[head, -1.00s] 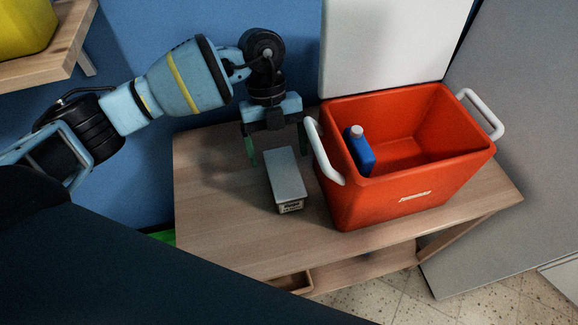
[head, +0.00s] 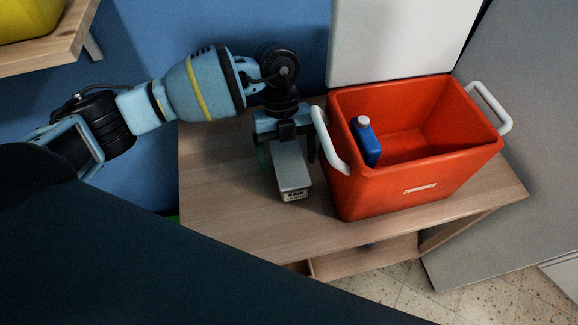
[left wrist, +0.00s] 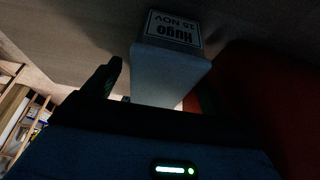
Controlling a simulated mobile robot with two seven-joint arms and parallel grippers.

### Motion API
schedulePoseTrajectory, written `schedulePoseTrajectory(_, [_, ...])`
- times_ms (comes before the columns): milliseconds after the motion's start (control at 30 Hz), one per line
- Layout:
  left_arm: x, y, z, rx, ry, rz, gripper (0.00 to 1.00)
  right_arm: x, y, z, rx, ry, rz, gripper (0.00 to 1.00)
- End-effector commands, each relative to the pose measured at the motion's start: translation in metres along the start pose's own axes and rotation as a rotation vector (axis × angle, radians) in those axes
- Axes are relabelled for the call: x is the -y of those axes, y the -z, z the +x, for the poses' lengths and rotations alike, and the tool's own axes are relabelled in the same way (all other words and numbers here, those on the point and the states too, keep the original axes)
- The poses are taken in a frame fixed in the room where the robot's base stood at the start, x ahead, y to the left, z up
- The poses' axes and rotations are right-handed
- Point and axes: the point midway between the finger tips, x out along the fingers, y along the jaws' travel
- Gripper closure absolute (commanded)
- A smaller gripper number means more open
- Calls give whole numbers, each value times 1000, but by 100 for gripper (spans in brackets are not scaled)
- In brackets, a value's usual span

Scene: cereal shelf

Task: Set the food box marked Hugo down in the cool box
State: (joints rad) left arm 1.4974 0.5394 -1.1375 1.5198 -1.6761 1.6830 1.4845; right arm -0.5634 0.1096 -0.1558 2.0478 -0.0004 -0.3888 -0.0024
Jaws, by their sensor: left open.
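The food box (head: 291,170) is a grey-white block lying on the table, left of the cool box. The cool box (head: 420,190) is orange-red, open at the top, with white handles. My right gripper is not in view.
A blue bottle (head: 366,143) with a pale cap stands inside the cool box at its left; the rest of the inside looks empty. The wooden table (head: 225,220) is clear at left and front. A white panel (head: 395,40) stands behind the cool box.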

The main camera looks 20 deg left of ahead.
Motion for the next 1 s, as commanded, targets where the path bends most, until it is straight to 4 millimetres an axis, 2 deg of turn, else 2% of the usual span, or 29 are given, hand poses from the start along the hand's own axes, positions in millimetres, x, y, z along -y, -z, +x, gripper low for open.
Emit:
schedulePoseTrajectory(100, [0, 1, 19, -1, -2, -1, 15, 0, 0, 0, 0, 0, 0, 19])
schedulePoseTrajectory(167, [0, 1, 24, -2, -2, -1, 15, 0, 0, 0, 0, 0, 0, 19])
schedulePoseTrajectory(400, [1, 1, 27, 0, 0, 0, 15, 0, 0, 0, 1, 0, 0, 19])
schedulePoseTrajectory(833, [1, 1, 27, 0, 0, 0, 70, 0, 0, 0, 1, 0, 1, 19])
schedulePoseTrajectory(867, [1, 1, 27, 0, 0, 0, 74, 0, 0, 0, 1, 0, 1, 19])
schedulePoseTrajectory(1000, [1, 1, 26, 0, 1, 0, 74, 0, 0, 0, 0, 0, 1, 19])
